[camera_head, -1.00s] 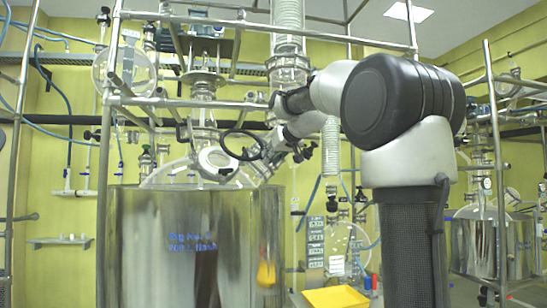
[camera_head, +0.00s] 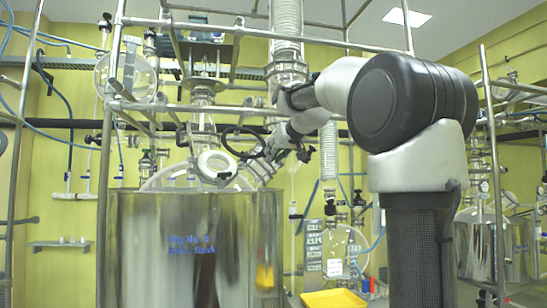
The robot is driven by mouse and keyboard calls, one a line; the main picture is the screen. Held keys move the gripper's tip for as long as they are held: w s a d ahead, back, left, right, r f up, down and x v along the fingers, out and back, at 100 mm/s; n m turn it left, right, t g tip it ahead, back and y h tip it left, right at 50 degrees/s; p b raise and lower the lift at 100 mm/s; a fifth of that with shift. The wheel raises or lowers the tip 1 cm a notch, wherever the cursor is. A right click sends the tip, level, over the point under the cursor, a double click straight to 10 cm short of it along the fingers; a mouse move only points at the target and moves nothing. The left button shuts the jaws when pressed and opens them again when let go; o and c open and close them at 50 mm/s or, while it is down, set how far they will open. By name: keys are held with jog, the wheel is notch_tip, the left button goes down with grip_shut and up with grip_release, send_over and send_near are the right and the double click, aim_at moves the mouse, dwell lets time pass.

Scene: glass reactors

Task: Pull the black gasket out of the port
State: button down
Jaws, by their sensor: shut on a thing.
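The black gasket (camera_head: 223,144) is a thin dark ring, tilted, above and right of the port's white rim (camera_head: 203,163). My gripper (camera_head: 266,150) is at the ring's right side and shut on it; the fingertips are small and partly lost against the glass and pipes behind. The port is a round opening with a white rim on the glass lid of the reactor (camera_head: 145,250). The ring's lower edge lies close to the rim in the picture. I cannot tell whether they touch.
Metal frame bars (camera_head: 235,109) run behind and above my gripper. A yellow tray (camera_head: 333,299) is at the lower right of the reactor. Another reactor (camera_head: 488,248) stands at far right.

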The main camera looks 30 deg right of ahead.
jog(key=shift+s+r, duration=0.2)
jog(key=shift+s+r, duration=1.55)
jog(key=shift+s, duration=0.3)
jog(key=shift+w, duration=0.1)
